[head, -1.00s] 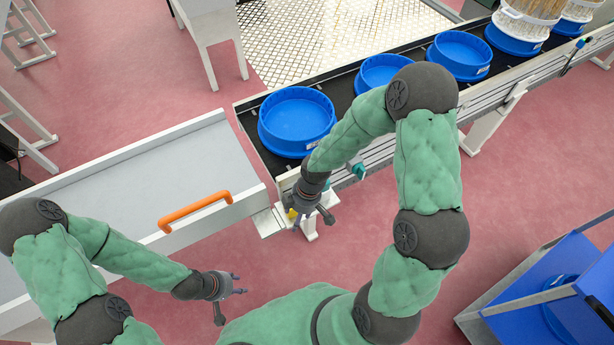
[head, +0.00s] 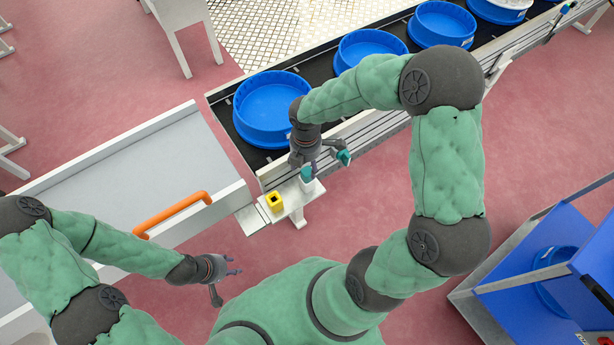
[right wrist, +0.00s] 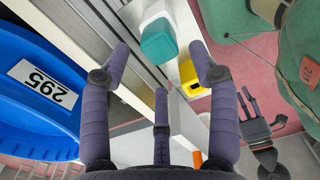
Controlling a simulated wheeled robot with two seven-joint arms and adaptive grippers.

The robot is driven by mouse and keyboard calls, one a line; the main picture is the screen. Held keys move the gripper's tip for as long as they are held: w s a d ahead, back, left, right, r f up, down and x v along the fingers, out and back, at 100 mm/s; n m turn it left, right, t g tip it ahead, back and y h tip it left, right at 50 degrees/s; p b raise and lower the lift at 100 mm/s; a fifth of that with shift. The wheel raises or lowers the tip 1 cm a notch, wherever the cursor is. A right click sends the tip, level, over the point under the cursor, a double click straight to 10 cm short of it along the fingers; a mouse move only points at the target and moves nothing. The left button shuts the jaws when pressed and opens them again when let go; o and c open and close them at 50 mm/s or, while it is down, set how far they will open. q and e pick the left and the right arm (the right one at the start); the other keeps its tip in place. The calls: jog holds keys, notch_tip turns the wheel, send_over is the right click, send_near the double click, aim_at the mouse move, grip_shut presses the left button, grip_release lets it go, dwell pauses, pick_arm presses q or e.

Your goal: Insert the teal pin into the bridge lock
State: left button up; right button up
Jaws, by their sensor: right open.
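The teal pin (head: 307,173) stands on a small white bracket beside the conveyor. In the right wrist view a teal block on a white base, seemingly this pin (right wrist: 158,42), lies beyond the open fingers. The yellow block with a dark square opening (head: 274,202), apparently the bridge lock, sits on the same bracket left of the pin; it also shows in the right wrist view (right wrist: 189,76). My right gripper (head: 318,165) is open and empty, right above the pin and partly over it in view. My left gripper (head: 226,280) is open and empty, low over the floor.
Blue round tubs (head: 268,108) stand on the black conveyor behind my right gripper. A white-edged grey table with an orange handle (head: 172,214) is at left. A blue cart (head: 520,310) stands at lower right.

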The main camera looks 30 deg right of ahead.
aim_at(307, 171)
jog(key=shift+d+f+b, duration=0.15)
jog(key=shift+f+b, duration=1.5)
jog(key=shift+f, duration=1.25)
jog(key=shift+r, duration=0.1)
grip_shut()
